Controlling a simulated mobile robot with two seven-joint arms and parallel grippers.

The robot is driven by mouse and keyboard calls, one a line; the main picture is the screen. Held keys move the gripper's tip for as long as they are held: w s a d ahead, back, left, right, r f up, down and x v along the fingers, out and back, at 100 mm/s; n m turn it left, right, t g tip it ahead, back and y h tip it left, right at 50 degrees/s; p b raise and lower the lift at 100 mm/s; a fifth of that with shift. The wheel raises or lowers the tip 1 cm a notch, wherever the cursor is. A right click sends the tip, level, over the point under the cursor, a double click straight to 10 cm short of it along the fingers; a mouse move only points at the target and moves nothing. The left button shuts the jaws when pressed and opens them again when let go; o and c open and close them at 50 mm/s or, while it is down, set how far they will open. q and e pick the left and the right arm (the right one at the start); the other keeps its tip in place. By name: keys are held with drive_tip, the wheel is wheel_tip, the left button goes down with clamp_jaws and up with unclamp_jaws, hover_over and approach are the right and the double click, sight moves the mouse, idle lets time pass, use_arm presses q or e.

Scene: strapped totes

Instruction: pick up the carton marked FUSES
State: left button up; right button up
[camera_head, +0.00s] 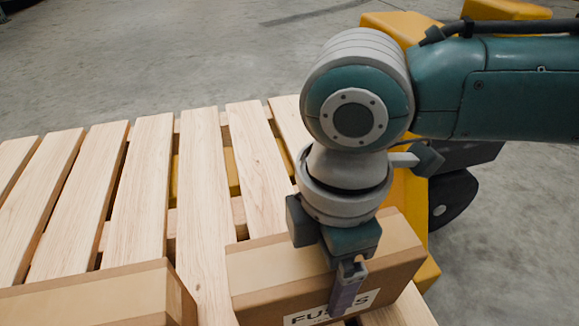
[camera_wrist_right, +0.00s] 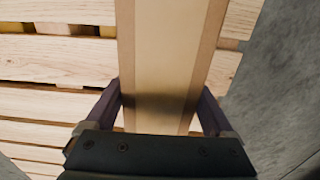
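The carton marked FUSES (camera_head: 278,268) is a brown box with a tan tape strip on top, on the right part of the pallet. Its white label faces me and is partly covered by a finger. My right gripper (camera_head: 345,278) points down over it. In the right wrist view the carton (camera_wrist_right: 165,60) lies between the fingers of the right gripper (camera_wrist_right: 160,100), one beside each long side. The fingers look close to the sides, but I cannot tell whether they press on them. My left gripper is out of view.
A second brown carton (camera_head: 95,297) sits on the wooden pallet (camera_head: 145,180) at the lower left, with a narrow gap between the two. A yellow pallet jack (camera_head: 405,205) stands behind and to the right. Bare concrete floor (camera_head: 130,60) surrounds the pallet.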

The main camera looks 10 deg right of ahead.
clamp_jaws()
drive_tip(key=shift+w, duration=0.1)
drive_tip(key=shift+r, duration=0.15)
idle(0.3)
